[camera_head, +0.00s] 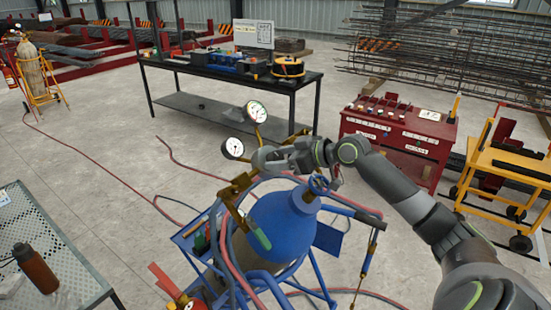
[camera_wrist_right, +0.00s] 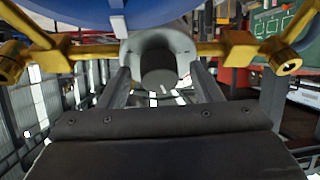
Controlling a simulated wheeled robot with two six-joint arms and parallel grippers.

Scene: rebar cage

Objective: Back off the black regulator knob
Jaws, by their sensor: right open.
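A blue gas cylinder (camera_head: 282,222) stands in a blue cart, with a brass regulator (camera_head: 238,186) and two round gauges (camera_head: 256,111) at its top. My right gripper (camera_head: 268,158) reaches in from the right at the regulator, just below the gauges. In the right wrist view the dark regulator knob (camera_wrist_right: 158,70) points at the camera, in front of a pale round housing. Brass fittings (camera_wrist_right: 240,47) spread to both sides. The right fingers (camera_wrist_right: 158,88) are open, one on each side of the knob; contact cannot be made out. The knob is hidden in the head view. My left gripper is out of view.
Red and blue hoses (camera_head: 228,255) hang around the cart. A perforated table (camera_head: 62,262) with a brown bottle is at the left. A black workbench (camera_head: 225,75) stands behind; a red cabinet (camera_head: 400,138) and yellow trolley (camera_head: 505,165) are at the right. Open floor lies between.

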